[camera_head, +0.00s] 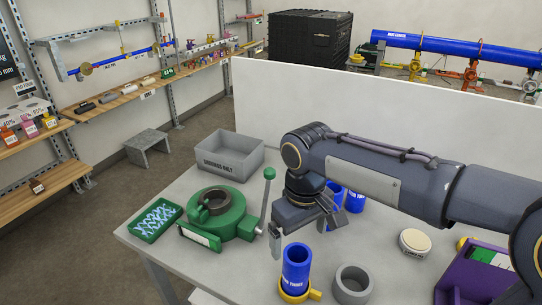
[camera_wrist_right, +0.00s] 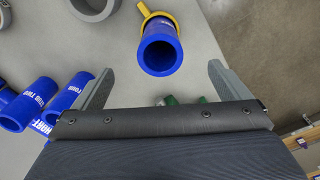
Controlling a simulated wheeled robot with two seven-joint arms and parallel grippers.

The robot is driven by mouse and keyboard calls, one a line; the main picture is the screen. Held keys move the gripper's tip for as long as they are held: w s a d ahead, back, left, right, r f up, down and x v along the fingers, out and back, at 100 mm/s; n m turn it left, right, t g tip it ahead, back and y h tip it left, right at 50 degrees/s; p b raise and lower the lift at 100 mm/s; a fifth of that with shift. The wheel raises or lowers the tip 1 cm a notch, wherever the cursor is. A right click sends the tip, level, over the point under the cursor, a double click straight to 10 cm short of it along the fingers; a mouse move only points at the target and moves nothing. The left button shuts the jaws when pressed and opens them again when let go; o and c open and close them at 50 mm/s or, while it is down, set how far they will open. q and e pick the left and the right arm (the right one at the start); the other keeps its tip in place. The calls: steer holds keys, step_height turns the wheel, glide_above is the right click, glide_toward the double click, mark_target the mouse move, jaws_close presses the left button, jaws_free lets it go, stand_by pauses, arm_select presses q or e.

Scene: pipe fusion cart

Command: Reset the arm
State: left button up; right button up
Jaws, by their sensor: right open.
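My right arm reaches in from the right in the head view, over the table (camera_head: 380,270). My right gripper (camera_head: 306,236) is open and empty above the table; in the wrist view its two fingers (camera_wrist_right: 161,72) stand wide apart. A blue pipe piece (camera_head: 296,262) stands upright in a yellow ring with a handle (camera_head: 300,296), nearer the front than the gripper. In the wrist view this blue pipe (camera_wrist_right: 161,50) shows ahead of the fingers, not between them. My left gripper is not in view.
A green clamp device (camera_head: 232,222) with a lever stands left of the gripper. A green tray (camera_head: 157,219), a grey bin (camera_head: 230,157), a grey ring (camera_head: 352,284), a white disc (camera_head: 415,242) and a purple holder (camera_head: 480,280) share the table. More blue pipes (camera_head: 355,201) are partly behind the gripper.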

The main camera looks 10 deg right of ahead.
steer(key=shift+s+d, duration=0.2)
steer(key=shift+d, duration=0.1)
steer(key=s+d+f+m+t+y, duration=0.2)
steer(key=s+d+m, duration=0.1)
steer(key=s, duration=0.5)
steer(key=s+d+f+m+t+y, duration=0.1)
steer(key=s+d+f+m+t, duration=0.1)
steer(key=s, duration=0.5)
steer(key=d+m+t, duration=0.1)
steer(key=d+m, duration=0.1)
steer(key=d, duration=0.1)
steer(key=shift+s+d+f+t+y, duration=0.25)
steer(key=shift+s+t+y, duration=0.05)
steer(key=shift+s+y, duration=0.1)
steer(key=shift+c, duration=0.5)
